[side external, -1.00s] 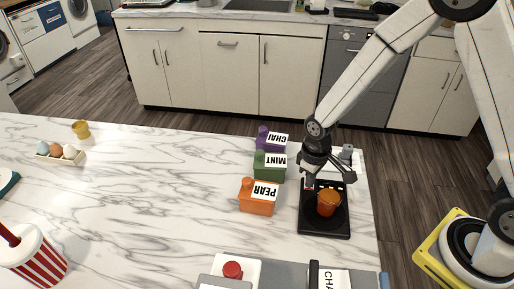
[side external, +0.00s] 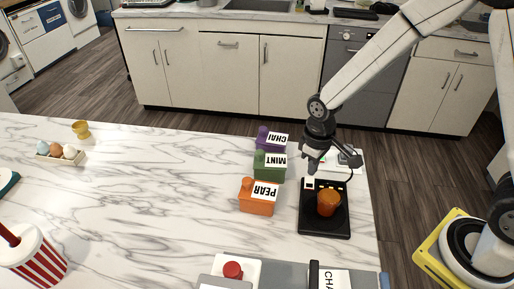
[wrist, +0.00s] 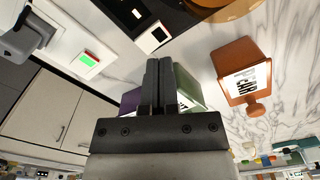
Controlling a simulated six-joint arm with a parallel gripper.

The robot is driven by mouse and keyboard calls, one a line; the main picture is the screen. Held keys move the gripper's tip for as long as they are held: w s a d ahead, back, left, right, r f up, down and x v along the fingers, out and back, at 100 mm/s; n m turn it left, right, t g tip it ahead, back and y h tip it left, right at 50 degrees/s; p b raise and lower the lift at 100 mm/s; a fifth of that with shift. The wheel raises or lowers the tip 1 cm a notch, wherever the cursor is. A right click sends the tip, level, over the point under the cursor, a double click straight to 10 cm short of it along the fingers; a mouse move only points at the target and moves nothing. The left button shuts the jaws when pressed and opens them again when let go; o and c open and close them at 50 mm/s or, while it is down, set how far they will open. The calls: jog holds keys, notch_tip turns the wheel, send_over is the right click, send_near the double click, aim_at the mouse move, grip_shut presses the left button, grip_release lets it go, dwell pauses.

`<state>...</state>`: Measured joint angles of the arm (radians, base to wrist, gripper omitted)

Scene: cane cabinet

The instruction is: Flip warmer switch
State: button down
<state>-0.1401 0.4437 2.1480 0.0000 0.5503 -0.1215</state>
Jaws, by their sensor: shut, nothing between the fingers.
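The black warmer (side external: 313,229) sits near the table's right end with an orange cup (side external: 328,203) on its plate. Its small black-and-white switch (side external: 309,184) is at the far edge; a white panel with a dark square, apparently this switch, shows in the wrist view (wrist: 153,37). My gripper (side external: 311,172) is shut and empty, just above and behind that edge, apart from the switch. Its closed fingertips show in the wrist view (wrist: 158,62), pointing toward the panel. I cannot tell which way the switch is set.
Orange PEAR (side external: 258,204), green MINT (side external: 269,175) and purple CHAI (side external: 264,143) boxes stand left of the warmer. A white device with a green display (wrist: 87,60) sits behind it.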

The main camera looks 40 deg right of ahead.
jog(key=shift+r, duration=1.1)
jog(key=s+d+r+m+t, duration=0.2)
jog(key=s+d, duration=0.3)
jog(key=s, duration=0.3)
jog(key=shift+r+m+t, duration=0.3)
jog(key=shift+r+m, duration=0.2)
jog(key=shift+r, duration=0.1)
dwell(0.3)
